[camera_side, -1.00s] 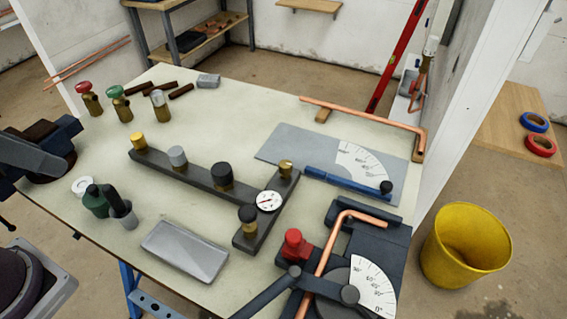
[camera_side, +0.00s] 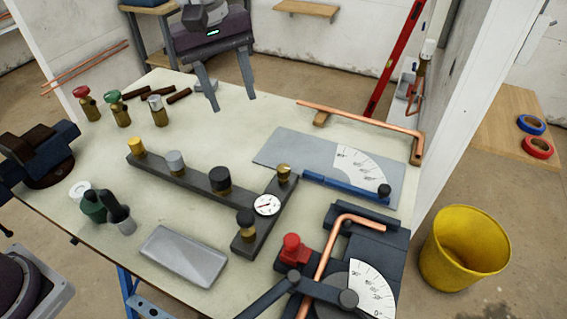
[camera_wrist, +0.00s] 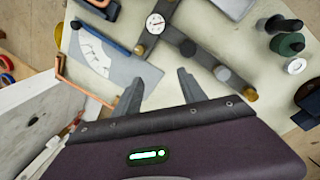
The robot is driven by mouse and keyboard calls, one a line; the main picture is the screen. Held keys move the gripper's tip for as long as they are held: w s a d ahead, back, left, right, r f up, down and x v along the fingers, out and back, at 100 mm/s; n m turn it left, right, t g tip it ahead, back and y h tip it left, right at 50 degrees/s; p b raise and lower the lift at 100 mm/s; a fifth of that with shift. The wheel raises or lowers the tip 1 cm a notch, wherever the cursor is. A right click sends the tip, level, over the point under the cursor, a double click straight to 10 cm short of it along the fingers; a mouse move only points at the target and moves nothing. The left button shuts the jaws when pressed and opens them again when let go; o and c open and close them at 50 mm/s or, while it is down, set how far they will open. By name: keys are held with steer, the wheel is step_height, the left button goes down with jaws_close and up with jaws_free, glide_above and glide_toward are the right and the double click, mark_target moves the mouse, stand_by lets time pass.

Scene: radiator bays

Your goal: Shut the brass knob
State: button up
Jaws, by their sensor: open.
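A brass-yellow knob (camera_side: 136,146) stands on the left end of a dark manifold bar (camera_side: 200,186); it also shows in the wrist view (camera_wrist: 250,95). Beside it along the bar are a grey knob (camera_side: 176,160) and a black knob (camera_side: 220,178). A smaller brass-coloured fitting (camera_side: 284,172) tops the crossbar's far end, and a white dial gauge (camera_side: 267,204) sits at the junction. My gripper (camera_side: 233,103) is open and empty above the table's far edge, behind and to the right of the brass-yellow knob. In the wrist view its fingers (camera_wrist: 159,74) are spread with nothing between them.
A protractor plate (camera_side: 290,156) and a pipe bender (camera_side: 340,262) with a copper pipe are at right. A grey tray (camera_side: 184,256) lies in front.

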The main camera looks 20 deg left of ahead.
steer(key=n+g+y, duration=0.1)
steer(key=n, duration=0.1)
glide_above(283, 168)
steer(key=f, duration=1.1)
steer(key=shift+a, duration=0.2)
steer(key=f, duration=0.7)
steer(key=shift+d+f, duration=0.2)
steer(key=shift+f, duration=0.15)
jaws_close()
